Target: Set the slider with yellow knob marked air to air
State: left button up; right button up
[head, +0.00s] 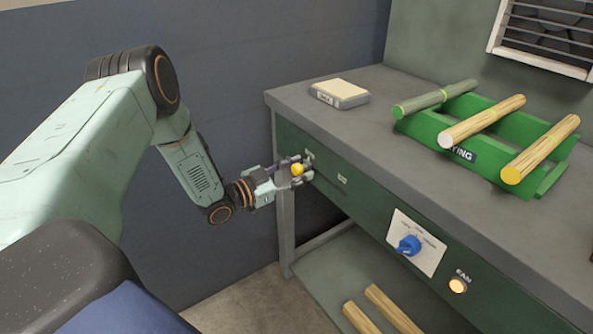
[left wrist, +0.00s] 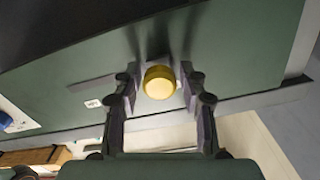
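The slider's yellow knob (head: 297,169) is on the green front panel of the bench, near its left end. My left gripper (head: 299,172) reaches it from the left. In the left wrist view the knob (left wrist: 160,82) sits between the two fingertips of my left gripper (left wrist: 161,88), with a narrow gap on each side, so the fingers are open around it. A dark slot (left wrist: 95,82) runs left of the knob in that view. A small pale label (head: 342,179) is on the panel; its writing is too small to read. My right gripper is not in view.
A blue rotary knob (head: 408,245) on a white plate and a lit button marked FAN (head: 458,285) are farther right on the panel. A green rack (head: 482,147) with turned rods and a small block (head: 339,93) stand on the bench top (head: 385,110). Rods (head: 382,308) lie below.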

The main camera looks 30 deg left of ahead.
aim_at(340, 188)
pick_arm(q)
jog(key=shift+s+d+r, duration=0.1)
jog(key=shift+c, duration=1.4)
grip_shut()
jog(key=shift+s+d, duration=0.1)
jog(key=shift+d, duration=0.2)
jog(key=s+d, duration=0.1)
jog(key=d, duration=0.2)
jog(key=s+d+p, duration=0.1)
jog(key=d, duration=0.2)
jog(key=s+d, duration=0.2)
jog(key=d, duration=0.2)
jog(key=shift+s+d, duration=0.25)
jog(key=shift+d, duration=0.15)
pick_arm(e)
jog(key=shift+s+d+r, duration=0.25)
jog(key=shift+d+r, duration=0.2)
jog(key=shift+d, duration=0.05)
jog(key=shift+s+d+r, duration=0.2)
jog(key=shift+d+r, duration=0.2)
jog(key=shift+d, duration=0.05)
